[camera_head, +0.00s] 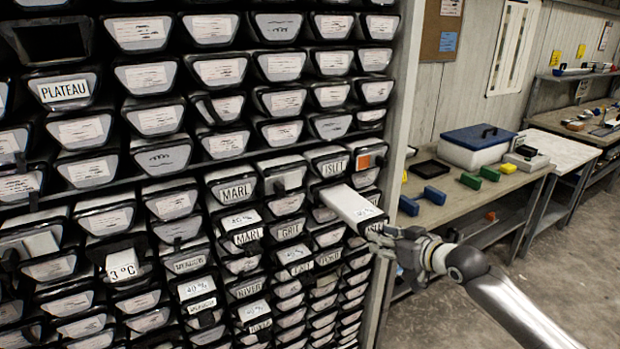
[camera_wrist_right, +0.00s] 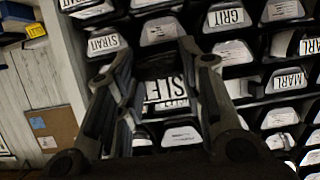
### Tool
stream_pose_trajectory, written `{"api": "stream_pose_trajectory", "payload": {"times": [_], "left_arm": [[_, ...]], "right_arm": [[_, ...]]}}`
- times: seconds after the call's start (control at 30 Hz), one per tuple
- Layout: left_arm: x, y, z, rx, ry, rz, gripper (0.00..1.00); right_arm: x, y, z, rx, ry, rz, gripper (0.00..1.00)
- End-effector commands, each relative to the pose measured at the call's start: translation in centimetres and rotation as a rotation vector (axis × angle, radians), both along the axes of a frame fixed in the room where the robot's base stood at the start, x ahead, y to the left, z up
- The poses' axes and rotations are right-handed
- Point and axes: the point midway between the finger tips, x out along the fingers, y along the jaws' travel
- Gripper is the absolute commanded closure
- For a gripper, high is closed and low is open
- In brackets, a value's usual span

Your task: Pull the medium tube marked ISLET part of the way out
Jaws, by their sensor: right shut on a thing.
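The rack's label ISLET (camera_head: 333,168) shows in the head view at the upper right of the rack. A long white tube (camera_head: 345,203) sticks out of the rack just below that label, and its outer end is at my right gripper (camera_head: 380,235). The right gripper is shut on this tube, with its arm coming from the lower right. In the right wrist view, a label with the letters ISLE (camera_wrist_right: 165,90) shows upside down between the fingers, partly hidden. My left gripper is not in view.
Other tubes also stick out, such as one marked MARL (camera_head: 240,222) and one marked 3 °C (camera_head: 123,268). The rack's grey side post (camera_head: 398,130) stands close right of the held tube. A bench (camera_head: 440,205) with dumbbell-like blocks and a blue-lidded box (camera_head: 478,145) is behind.

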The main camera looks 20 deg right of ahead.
Motion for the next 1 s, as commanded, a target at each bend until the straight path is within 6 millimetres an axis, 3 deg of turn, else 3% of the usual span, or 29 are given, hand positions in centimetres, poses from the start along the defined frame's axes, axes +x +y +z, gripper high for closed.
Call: {"api": "stream_pose_trajectory", "payload": {"times": [0.6,0.97,1.0], "left_arm": [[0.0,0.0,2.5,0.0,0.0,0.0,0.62],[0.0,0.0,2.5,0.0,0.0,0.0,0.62],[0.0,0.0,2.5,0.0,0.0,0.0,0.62]], "right_arm": [[-4.3,-0.3,0.3,0.001,-0.001,0.0,1.0],[-4.8,-0.4,0.2,0.0,-0.003,0.0,1.0],[-4.8,-0.4,0.2,0.0,-0.003,0.0,0.62]]}}
